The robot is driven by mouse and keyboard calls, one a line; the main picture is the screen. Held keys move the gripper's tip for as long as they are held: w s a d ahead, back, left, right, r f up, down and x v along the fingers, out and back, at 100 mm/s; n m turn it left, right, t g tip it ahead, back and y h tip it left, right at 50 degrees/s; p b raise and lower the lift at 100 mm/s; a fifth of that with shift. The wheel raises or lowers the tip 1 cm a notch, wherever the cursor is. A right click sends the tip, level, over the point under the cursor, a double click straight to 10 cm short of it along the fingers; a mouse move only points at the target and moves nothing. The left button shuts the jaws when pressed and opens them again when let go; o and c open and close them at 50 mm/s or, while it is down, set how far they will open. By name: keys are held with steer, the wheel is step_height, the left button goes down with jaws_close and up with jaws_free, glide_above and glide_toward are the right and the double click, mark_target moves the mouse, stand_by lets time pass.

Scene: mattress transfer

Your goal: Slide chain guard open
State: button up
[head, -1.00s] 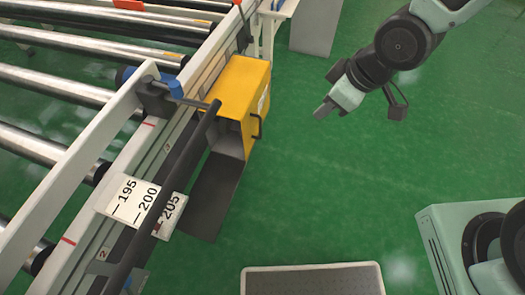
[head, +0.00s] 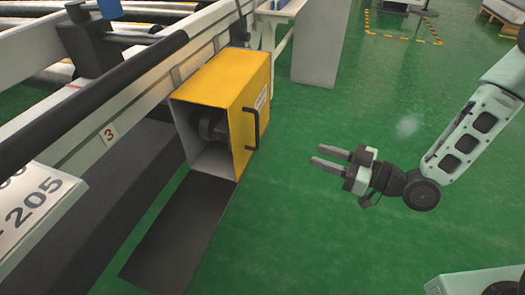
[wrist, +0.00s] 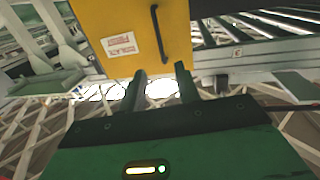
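The chain guard (head: 243,105) is a yellow box on the side of the conveyor frame. Its near end is open and shows a grey round part (head: 212,126) inside. A black bar handle (head: 252,130) is on its right face. In the wrist view the guard (wrist: 115,20) fills the upper middle, with a label and the handle (wrist: 159,34) upright. My gripper (head: 324,155) is open and empty, to the right of the guard and apart from the handle. In the wrist view my gripper's fingers (wrist: 161,78) are spread, below the handle in the picture.
A dark sloping plate (head: 180,232) hangs below the guard. A black rail (head: 100,100) and a scale plate (head: 35,205) are at the left. A grey cabinet (head: 322,40) stands behind. The green floor between gripper and guard is clear.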

steer(key=b+x, duration=0.4)
steer(key=x, duration=1.3)
steer(key=shift+r, duration=0.25)
steer(key=shift+w, duration=0.1)
steer(key=shift+c, duration=0.3)
jaws_close()
